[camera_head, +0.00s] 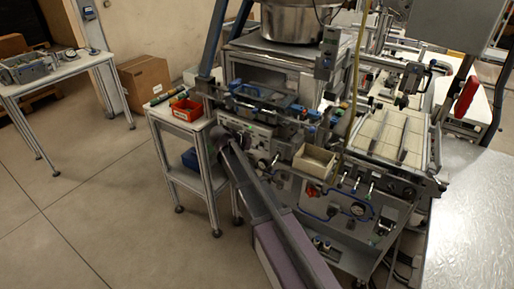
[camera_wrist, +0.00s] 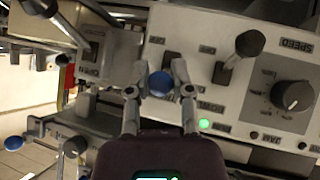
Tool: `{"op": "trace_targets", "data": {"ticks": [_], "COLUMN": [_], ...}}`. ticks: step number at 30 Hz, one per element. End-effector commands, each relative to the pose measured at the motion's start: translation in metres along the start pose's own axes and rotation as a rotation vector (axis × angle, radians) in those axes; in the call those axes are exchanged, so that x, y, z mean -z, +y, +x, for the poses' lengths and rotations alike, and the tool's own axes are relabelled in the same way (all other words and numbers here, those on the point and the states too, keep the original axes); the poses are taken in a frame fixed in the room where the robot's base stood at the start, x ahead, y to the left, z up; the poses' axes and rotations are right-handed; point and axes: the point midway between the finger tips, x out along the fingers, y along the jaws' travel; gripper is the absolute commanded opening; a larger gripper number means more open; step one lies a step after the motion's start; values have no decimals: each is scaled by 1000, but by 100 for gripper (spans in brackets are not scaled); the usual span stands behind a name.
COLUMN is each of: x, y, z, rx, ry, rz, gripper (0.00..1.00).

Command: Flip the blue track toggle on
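In the wrist view, a blue round toggle knob (camera_wrist: 160,83) sits in the middle, in front of the light control panel. My gripper (camera_wrist: 160,76) is open, with one finger on each side of the knob. The fingertips are close to its sides; I cannot tell whether they touch it. The knob's stem is hidden behind the knob. In the head view, my gripper (camera_head: 222,137) is at the machine's front panel, at the far end of my arm, and the knob there is too small to tell.
A black-balled lever (camera_wrist: 250,43) stands right of the gripper, near a dark speed dial (camera_wrist: 291,95) and a lit green lamp (camera_wrist: 204,123). Another blue knob (camera_wrist: 14,143) is at lower left. A small table holds a red bin (camera_head: 187,110). Floor at left is clear.

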Motion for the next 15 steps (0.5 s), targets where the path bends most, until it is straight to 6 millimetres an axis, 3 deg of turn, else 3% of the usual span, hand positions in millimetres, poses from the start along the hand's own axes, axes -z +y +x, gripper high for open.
{"op": "trace_targets", "data": {"ticks": [1,3,15], "x": [-1,-1,-2], "y": [2,1,0], "z": [-1,-1,-2], "rx": [-2,-1,2], "ry": [-2,-1,-1], "rz": [-1,-1,-2], "gripper": [45,65,65]}}
